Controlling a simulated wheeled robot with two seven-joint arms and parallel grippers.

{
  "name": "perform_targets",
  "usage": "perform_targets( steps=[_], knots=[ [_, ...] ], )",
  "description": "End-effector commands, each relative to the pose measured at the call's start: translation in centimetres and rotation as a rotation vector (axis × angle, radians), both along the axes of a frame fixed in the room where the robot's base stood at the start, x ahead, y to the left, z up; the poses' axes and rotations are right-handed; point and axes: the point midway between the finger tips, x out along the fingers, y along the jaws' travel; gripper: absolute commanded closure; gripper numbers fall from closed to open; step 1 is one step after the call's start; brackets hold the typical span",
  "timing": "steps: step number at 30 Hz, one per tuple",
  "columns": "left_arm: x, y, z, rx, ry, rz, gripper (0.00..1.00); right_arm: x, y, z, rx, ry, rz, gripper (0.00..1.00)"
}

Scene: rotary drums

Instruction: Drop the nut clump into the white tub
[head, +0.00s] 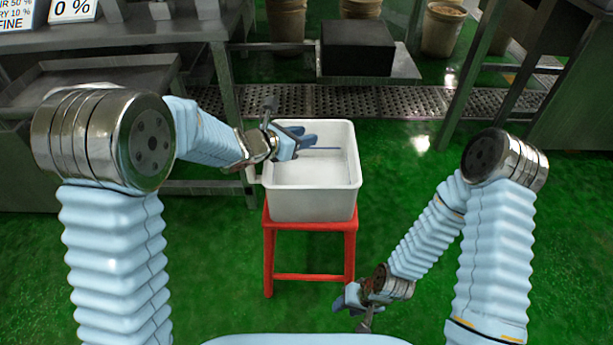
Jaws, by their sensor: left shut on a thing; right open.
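The white tub (312,206) stands upright on a red stool (308,226). My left gripper (305,141) is over the back left part of the tub's opening. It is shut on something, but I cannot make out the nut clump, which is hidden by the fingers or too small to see. A thin blue strip (322,149) shows right of the fingers against the tub's inside; I cannot tell what it is.
A metal table (120,38) with signs stands at the back left. A black box (357,48) sits on a platform behind the tub. A floor grate (400,102) runs behind the stool. Tan buckets (441,30) stand at the back.

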Motion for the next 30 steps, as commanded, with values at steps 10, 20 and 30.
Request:
perform_targets(
  steps=[10, 20, 30],
  knots=[
    [0.00, 0.00, -1.26, 0.000, 0.000, 0.000, 0.93, 0.00, -0.04, -0.64, -0.001, 0.000, -0.002, 0.57],
    [0.00, 0.00, -1.23, -0.001, -0.001, 0.000, 0.35, 0.01, -0.04, -0.63, -0.001, 0.000, -0.001, 0.57],
    [-0.32, 0.41, -0.96, -0.002, -0.001, 0.002, 0.35, 0.01, -0.04, -0.77, -0.001, 0.000, -0.002, 0.57]
  ],
)
